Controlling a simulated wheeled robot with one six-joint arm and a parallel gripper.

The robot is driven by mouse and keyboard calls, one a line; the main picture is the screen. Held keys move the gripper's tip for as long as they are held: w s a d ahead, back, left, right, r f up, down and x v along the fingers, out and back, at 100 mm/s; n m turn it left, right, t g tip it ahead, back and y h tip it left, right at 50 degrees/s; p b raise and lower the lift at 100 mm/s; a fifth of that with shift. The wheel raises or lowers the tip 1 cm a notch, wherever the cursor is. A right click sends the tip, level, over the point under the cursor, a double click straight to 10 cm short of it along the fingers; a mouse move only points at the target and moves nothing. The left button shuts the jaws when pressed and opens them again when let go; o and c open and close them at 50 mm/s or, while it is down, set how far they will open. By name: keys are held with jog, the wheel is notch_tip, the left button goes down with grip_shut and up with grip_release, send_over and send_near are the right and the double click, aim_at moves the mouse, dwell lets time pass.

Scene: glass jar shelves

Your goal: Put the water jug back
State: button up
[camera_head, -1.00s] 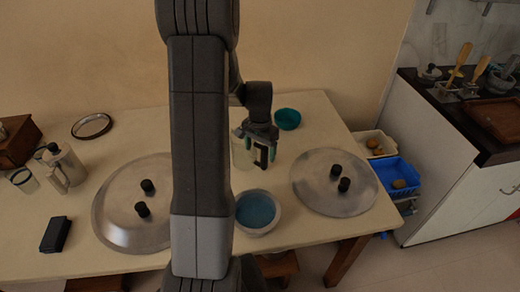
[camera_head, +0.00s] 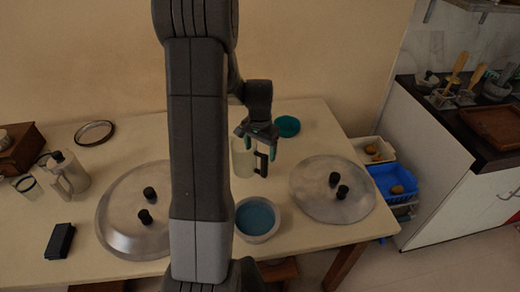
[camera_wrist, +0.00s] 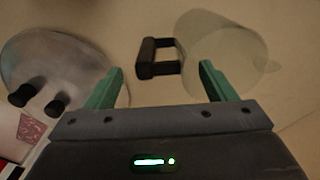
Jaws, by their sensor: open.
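The water jug, a pale see-through jug (camera_head: 243,160) with a black handle, stands on the table toward the back, right of my arm. My arm hides part of its left side in the head view. In the wrist view the jug (camera_wrist: 228,50) is at upper right and its handle (camera_wrist: 155,58) points left, into the space between the fingers. My gripper (camera_head: 259,134) is open and empty, with its green fingers (camera_wrist: 161,82) apart. It hangs over the handle side, and the handle shows below the fingertips. I cannot tell the exact height gap.
A bowl of blue liquid (camera_head: 257,218) stands in front of the jug. A metal lid (camera_head: 320,200) lies to the right and another (camera_head: 120,215) to the left. A teal bowl (camera_head: 287,126) is behind.

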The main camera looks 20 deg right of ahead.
jog(key=shift+r+p, duration=1.05)
jog(key=shift+r, duration=0.65)
notch_tip(320, 180, up, 14)
jog(key=b, duration=0.1)
jog(key=shift+f, duration=0.15)
notch_tip(320, 180, down, 14)
jog(key=shift+r+p, duration=0.15)
jog(key=shift+p, duration=0.35)
jog(key=shift+f, duration=0.35)
